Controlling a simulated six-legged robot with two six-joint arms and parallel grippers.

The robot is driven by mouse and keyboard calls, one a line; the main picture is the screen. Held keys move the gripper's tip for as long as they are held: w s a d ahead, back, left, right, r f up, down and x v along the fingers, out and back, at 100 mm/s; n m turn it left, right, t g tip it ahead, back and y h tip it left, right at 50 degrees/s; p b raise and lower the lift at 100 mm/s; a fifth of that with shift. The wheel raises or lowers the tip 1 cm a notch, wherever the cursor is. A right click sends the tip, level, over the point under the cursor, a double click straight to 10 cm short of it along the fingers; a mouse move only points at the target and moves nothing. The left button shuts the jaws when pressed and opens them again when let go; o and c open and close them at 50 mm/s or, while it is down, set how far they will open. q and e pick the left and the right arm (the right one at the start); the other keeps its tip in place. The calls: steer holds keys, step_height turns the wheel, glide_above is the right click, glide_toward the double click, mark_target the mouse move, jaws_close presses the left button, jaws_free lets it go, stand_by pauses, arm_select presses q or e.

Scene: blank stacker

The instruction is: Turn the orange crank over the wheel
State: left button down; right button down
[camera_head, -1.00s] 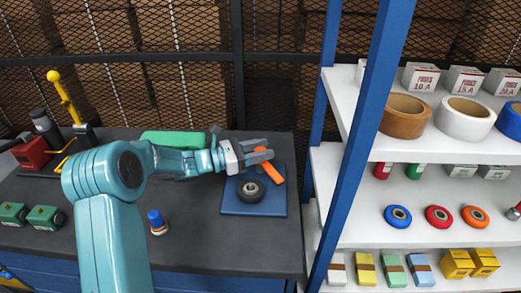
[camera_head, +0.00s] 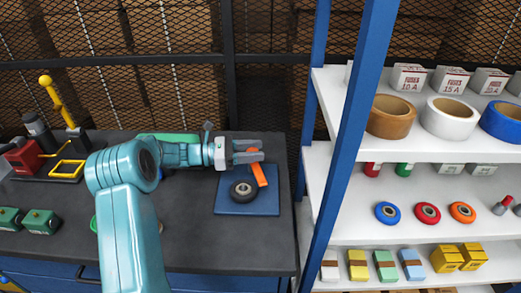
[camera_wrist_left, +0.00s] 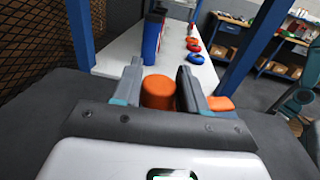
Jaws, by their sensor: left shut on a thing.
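The orange crank (camera_head: 259,173) is a slim bar at the back right of a dark round wheel (camera_head: 243,190). The wheel sits on a blue square plate (camera_head: 240,208) on the dark workbench. The crank lies beside the wheel in the head view, not across its middle. My left gripper (camera_head: 258,151) reaches in from the left and is shut on the crank's far end. The left wrist view shows the crank's orange round knob (camera_wrist_left: 158,91) between the two fingers, with more orange bar at right. My right gripper is out of view.
A blue post (camera_head: 355,130) and white shelves (camera_head: 400,215) with tape rolls, small wheels and boxes stand at the right. A yellow-handled lever (camera_head: 58,100) and green boxes (camera_head: 40,221) are at the left. The bench front is mostly clear.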

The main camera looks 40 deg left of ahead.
arm_select(q)
steer(key=shift+r, duration=0.1)
steer(key=c, duration=0.7)
jaws_free()
step_height(320, 180, up, 20)
steer(key=shift+p, duration=0.6)
